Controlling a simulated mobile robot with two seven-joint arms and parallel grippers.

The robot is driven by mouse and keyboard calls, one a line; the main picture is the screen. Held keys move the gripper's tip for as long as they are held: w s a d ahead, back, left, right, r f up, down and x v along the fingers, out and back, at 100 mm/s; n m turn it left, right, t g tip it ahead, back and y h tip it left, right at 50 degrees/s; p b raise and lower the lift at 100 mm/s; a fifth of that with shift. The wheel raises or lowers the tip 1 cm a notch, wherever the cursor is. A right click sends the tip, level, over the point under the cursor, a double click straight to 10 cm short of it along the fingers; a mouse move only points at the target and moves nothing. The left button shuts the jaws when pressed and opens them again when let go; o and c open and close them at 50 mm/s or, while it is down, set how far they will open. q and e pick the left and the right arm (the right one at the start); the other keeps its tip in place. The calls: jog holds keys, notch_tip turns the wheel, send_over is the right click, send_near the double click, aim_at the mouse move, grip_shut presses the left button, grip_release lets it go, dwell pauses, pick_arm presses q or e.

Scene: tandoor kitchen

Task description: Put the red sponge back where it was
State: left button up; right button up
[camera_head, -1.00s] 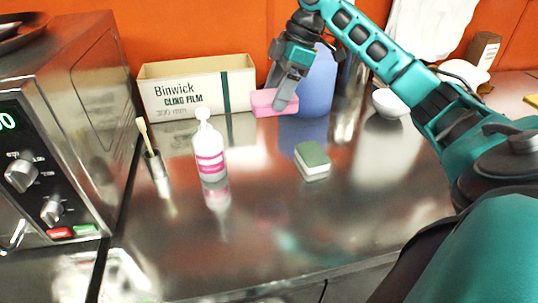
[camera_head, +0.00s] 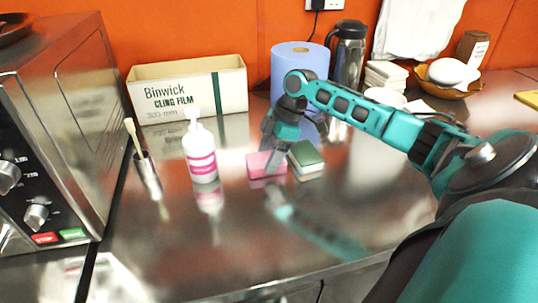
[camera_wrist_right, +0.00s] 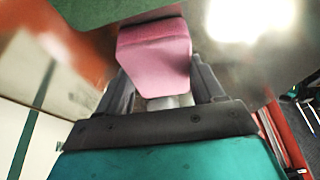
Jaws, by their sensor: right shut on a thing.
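The red sponge looks pink (camera_head: 258,164). My right gripper (camera_head: 274,160) is shut on it, and it also shows between the two fingers in the right wrist view (camera_wrist_right: 153,62). In the head view it is low over the steel counter, just left of a green-topped sponge (camera_head: 306,156). I cannot tell whether it touches the counter or that sponge. My left gripper is not in view.
A white pump bottle (camera_head: 200,155) stands left of the red sponge, and a brush holder (camera_head: 148,175) stands further left. A cling film box (camera_head: 190,92) and blue roll (camera_head: 298,72) stand behind. The front of the counter (camera_head: 190,260) is clear.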

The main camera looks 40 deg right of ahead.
jog(key=o, duration=1)
jog(key=v, duration=1.2)
jog(key=shift+p, duration=0.3)
